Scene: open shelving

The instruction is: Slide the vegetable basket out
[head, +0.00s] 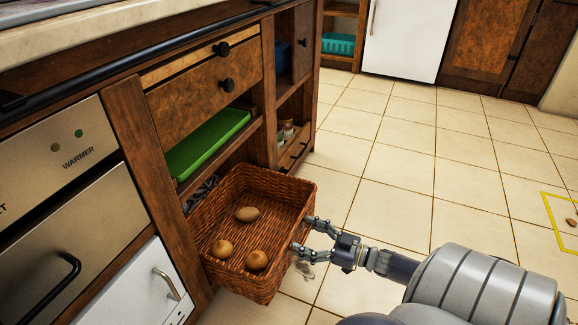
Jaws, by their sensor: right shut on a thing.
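The wicker vegetable basket (238,281) sticks out of the lower shelf opening of the wooden unit, well clear of its front, with its inner end still near the opening. It looks roughly level. Three brown potatoes lie in it: one in the middle (247,214) and two towards the near side (222,249), (257,260). My right gripper (307,236) reaches in from the right and is shut on the basket's outer end wall. The exact contact of the fingertips is partly hidden. My left gripper is out of view.
A green tray (208,142) lies on the shelf above the basket. Knobbed drawers are above it. A warmer and a white door with a handle (164,283) stand at left. Tiled floor (400,165) is open to the right, with a yellow outline (547,213) at the far right.

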